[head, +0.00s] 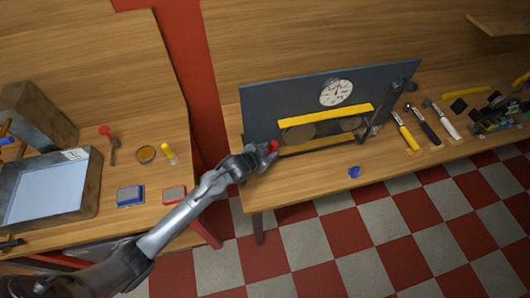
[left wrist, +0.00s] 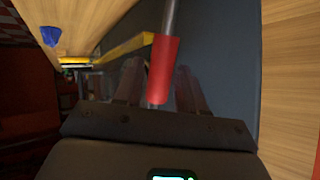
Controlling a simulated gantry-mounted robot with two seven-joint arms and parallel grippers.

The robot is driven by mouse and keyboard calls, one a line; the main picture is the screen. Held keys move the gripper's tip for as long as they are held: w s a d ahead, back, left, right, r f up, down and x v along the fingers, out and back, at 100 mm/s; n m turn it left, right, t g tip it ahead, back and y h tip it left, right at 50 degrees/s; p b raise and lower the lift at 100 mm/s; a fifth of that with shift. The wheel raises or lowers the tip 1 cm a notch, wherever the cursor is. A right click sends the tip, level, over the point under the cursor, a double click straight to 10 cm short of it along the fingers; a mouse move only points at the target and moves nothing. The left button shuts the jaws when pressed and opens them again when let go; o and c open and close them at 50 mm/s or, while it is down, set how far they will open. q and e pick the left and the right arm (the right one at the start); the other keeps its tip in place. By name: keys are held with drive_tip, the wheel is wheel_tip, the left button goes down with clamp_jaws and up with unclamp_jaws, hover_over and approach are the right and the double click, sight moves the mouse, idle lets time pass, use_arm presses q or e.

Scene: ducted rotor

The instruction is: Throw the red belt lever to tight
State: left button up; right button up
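The belt lever's red grip (head: 273,146) shows at the left end of the dark panel (head: 262,104). My left gripper (head: 264,153) is right at it. In the left wrist view the red grip (left wrist: 165,70), on a grey metal rod, stands between the two fingers of my left gripper (left wrist: 158,85). The fingers look apart, with a gap beside the grip, and I cannot tell whether either touches it. A round white gauge (head: 336,92) is on the panel above a yellow bar (head: 325,114). My right gripper is not in view.
A blue knob-like piece (head: 354,172) lies near the bench's front edge. Several hand tools (head: 421,124) lie right of the panel. A metal tray (head: 92,205) and small blocks sit on the left bench (head: 165,120). A floor gap separates the benches.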

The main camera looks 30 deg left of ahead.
use_arm(q)
drive_tip(key=v, duration=1)
drive_tip(key=shift+s+r+p, duration=0.25)
drive_tip(key=shift+s+p, duration=0.05)
drive_tip(key=shift+p, duration=0.15)
